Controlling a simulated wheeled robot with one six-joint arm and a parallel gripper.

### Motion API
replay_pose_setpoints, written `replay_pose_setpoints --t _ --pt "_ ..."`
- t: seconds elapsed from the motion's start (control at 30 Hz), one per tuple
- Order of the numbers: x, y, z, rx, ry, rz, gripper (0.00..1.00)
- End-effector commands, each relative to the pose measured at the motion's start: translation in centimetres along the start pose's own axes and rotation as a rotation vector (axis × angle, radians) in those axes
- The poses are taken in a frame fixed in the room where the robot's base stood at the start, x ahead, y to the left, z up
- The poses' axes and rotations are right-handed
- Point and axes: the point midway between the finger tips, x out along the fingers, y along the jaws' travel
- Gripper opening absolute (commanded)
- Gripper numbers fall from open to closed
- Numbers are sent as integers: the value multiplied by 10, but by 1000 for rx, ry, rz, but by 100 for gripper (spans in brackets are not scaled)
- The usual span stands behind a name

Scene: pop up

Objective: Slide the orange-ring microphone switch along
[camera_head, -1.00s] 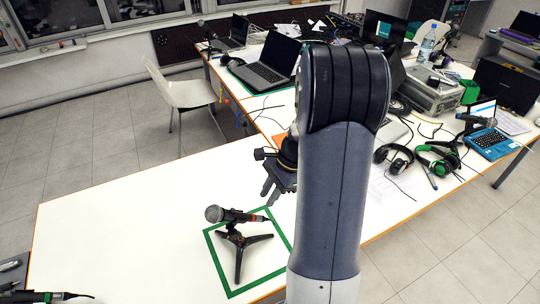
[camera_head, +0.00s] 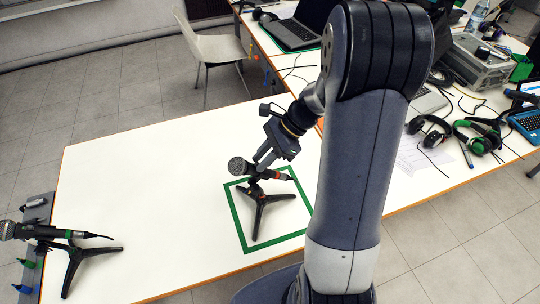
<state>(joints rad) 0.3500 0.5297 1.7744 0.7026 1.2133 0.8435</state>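The orange-ring microphone (camera_head: 240,166) lies nearly level on a small black tripod (camera_head: 260,205). Its round grey head points left and its orange ring (camera_head: 280,176) is near the right end. The tripod stands inside a green taped square (camera_head: 236,217) on the white table. The switch on its body is too small to make out. My gripper (camera_head: 261,165) reaches down from the upper right, its fingertips at the microphone body just behind the head. Its two fingers look apart. I cannot tell whether they touch the microphone.
A second microphone (camera_head: 8,230) with a green ring rests on another tripod (camera_head: 72,262) at the left table edge, by a grey strip holding pens. The middle of the white table (camera_head: 150,190) is clear. Headphones (camera_head: 430,130) and a laptop (camera_head: 302,28) lie farther back.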

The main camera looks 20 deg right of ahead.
Motion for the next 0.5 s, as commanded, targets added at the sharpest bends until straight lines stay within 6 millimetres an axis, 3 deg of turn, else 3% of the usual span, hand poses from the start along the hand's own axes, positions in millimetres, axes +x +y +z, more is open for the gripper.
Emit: replay_pose_setpoints --t 0.27,0.5 --pt "-3 0 1 0 1 -1 0" --pt "-3 0 1 0 1 -1 0"
